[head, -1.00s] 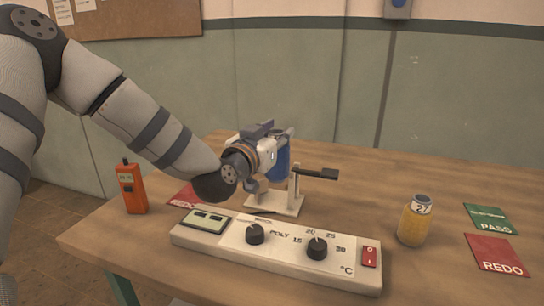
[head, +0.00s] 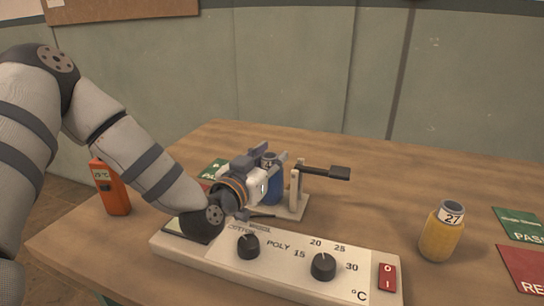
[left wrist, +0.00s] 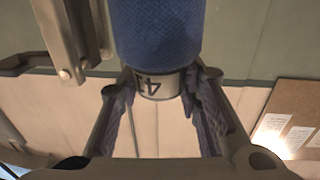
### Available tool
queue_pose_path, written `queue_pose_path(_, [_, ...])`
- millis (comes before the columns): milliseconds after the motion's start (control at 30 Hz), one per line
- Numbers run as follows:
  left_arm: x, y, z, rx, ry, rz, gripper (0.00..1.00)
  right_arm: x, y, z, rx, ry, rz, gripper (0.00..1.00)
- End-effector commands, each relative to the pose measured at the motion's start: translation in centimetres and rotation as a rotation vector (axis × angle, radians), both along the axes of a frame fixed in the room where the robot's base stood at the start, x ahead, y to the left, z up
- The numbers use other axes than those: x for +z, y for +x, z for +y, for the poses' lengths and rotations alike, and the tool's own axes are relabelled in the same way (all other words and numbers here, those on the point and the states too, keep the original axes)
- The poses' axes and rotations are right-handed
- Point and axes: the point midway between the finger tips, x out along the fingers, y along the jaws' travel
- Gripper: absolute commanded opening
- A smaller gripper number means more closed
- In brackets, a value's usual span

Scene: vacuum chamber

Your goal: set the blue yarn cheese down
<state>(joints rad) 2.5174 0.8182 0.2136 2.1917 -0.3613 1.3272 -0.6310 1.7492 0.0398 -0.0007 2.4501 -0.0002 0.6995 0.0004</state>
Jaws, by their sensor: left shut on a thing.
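The blue yarn cheese (head: 272,190) is upright, with a pale numbered top. My left gripper (head: 268,160) is shut on its upper end. In the left wrist view the blue yarn (left wrist: 155,30) fills the top middle, and the pale numbered end sits between the two fingers (left wrist: 157,88). In the head view the cheese is beside the post of a small white stand (head: 293,208) with a black-handled lever (head: 325,171). Its lower end is close to the stand's base; I cannot tell whether they touch. My right gripper is not in view.
A control box (head: 210,252) with knobs lies in front. A yellow cheese (head: 440,238) marked 27 stands at right, near green PASS (head: 520,224) and red (head: 524,268) cards. An orange handheld device (head: 110,190) stands at left. A green card (head: 213,169) is partly hidden behind my gripper.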

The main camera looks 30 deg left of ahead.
Motion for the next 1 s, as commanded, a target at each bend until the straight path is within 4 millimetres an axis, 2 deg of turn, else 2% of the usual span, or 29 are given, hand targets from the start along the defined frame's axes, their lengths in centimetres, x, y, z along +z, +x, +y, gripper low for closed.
queue_pose_path(67, [0.1,0.0,0.0,0.0,0.0,-0.004,0.0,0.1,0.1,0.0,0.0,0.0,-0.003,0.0])
queue_pose_path(100, [0.2,0.0,0.0,0.001,0.0,-0.004,0.38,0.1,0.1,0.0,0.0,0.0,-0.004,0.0])
queue_pose_path(167, [0.2,0.0,0.0,0.001,0.001,-0.005,0.52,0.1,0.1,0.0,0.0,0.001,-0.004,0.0])
queue_pose_path(467, [0.4,0.0,0.0,0.0,0.001,-0.008,0.52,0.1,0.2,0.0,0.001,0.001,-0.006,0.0])
queue_pose_path(567, [0.6,-0.7,-0.1,0.0,0.002,-0.009,0.52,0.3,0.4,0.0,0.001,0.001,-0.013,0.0])
queue_pose_path(1000, [0.7,-9.2,-0.9,0.001,0.0,-0.011,0.52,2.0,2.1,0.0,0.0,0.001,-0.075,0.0])
